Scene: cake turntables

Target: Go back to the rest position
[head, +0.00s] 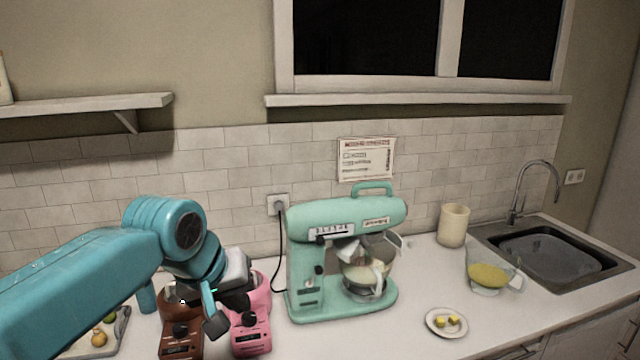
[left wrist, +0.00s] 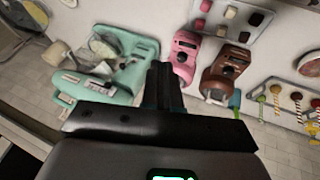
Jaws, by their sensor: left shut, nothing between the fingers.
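My left arm comes in from the left in the head view. My left gripper (head: 219,318) hangs in front of the brown and pink devices and hides parts of them. In the left wrist view its dark fingers (left wrist: 165,85) are together with nothing between them. The brown device (head: 181,342) and the pink device (head: 250,338) stand side by side on the counter, each with a dial on its front. They also show in the left wrist view as brown (left wrist: 226,72) and pink (left wrist: 185,52). My right gripper is in neither view.
A mint stand mixer (head: 305,255) with a bowl stands right of the gripper. Farther right are a small plate (head: 434,328) with yellow pieces, a beige cup (head: 453,226), a bowl of yellow contents (head: 488,276) and the sink (head: 545,252). A tray (head: 122,320) lies at the left.

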